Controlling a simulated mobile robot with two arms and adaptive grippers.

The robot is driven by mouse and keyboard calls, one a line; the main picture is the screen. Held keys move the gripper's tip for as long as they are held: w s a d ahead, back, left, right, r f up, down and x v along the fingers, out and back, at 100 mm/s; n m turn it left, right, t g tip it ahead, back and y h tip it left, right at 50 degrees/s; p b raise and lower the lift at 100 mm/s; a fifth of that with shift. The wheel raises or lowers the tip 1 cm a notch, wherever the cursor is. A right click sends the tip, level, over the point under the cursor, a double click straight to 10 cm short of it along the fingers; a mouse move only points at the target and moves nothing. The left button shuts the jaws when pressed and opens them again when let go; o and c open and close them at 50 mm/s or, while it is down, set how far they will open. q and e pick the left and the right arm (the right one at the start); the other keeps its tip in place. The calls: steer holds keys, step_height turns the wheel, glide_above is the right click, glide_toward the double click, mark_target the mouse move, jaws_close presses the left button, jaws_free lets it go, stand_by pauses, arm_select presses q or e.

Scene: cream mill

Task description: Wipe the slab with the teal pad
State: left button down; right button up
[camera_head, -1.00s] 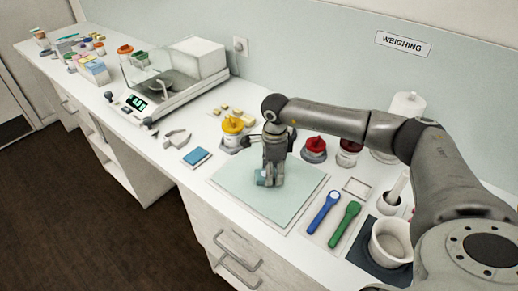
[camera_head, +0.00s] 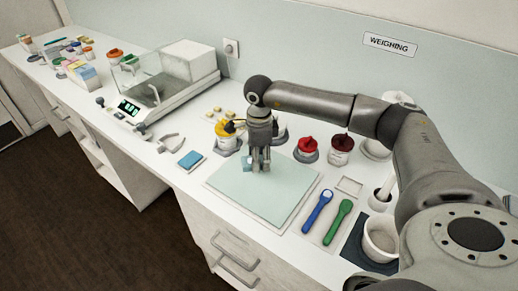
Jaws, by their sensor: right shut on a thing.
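The slab (camera_head: 258,198) is a flat pale blue-green plate with a white border, lying on the white counter. My right gripper (camera_head: 258,167) points down over the rear part of the slab. It is shut on a small light teal pad (camera_head: 247,162), mostly hidden by the fingers. The pad is at the slab's surface; whether it presses on it I cannot tell. The front of the slab is bare. My left gripper is not in view.
A blue block (camera_head: 190,158) lies left of the slab. Blue (camera_head: 318,211) and green (camera_head: 338,221) spoons and a white mortar (camera_head: 380,238) are to the right. A balance (camera_head: 160,85) stands at left.

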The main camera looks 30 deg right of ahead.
steer(key=shift+s+r+p, duration=0.1)
steer(key=shift+r+p, duration=0.35)
steer(key=shift+r, duration=0.75)
